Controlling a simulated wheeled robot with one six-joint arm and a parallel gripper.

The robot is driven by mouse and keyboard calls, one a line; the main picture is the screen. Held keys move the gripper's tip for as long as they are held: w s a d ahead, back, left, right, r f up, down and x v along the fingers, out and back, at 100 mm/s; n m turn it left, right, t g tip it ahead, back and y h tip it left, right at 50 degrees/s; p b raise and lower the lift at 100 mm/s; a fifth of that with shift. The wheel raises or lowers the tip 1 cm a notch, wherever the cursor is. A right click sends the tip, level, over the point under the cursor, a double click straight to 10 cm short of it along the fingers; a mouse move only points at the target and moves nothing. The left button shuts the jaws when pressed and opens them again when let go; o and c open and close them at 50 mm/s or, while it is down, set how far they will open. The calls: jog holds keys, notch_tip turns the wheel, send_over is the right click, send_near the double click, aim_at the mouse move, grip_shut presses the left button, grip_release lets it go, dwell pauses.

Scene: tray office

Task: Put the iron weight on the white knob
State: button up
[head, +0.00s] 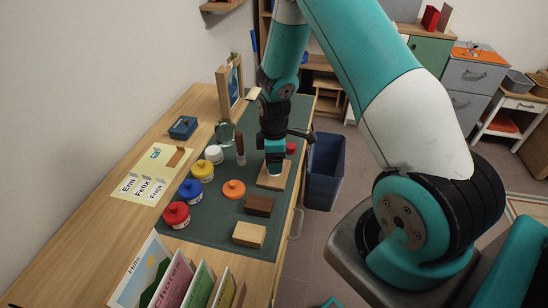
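My gripper (274,163) points down over a small light wooden board (268,184) on the green mat (222,229). A small white piece (275,172) shows right under my gripper, at the board; it may be the white knob, but I cannot tell whether it belongs to the board. The fingers are too small and covered by the wrist to show whether they are open or hold something. I cannot make out the iron weight for certain. A dark brown block (259,206) lies in front of the board and looks more like wood.
Red (176,214), blue (191,190), yellow (202,171) and white (214,154) jars line the mat's left side. An orange knobbed disc (234,188), a pale block (249,235), an upright brown stick (240,151) and a red item (291,148) are nearby. A bin (325,170) stands right of the desk.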

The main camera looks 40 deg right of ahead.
jog(key=shift+r, duration=0.1)
notch_tip(320, 180, up, 12)
jog(key=shift+f+b, duration=0.1)
jog(key=shift+b, duration=0.3)
jog(key=s+a+r+m+y, duration=0.1)
jog(key=s+a+r, duration=0.2)
jog(key=a+r, duration=0.5)
jog(key=s+a+r+m+y, duration=0.1)
jog(key=s+a+r, duration=0.3)
jog(key=s+a, duration=0.3)
jog(key=s+a+r+m+y, duration=0.2)
jog(key=s+a+r, duration=0.2)
jog(key=s+a, duration=0.3)
jog(key=s, duration=0.5)
jog(key=shift+a+r, duration=0.2)
jog(key=shift+a, duration=0.05)
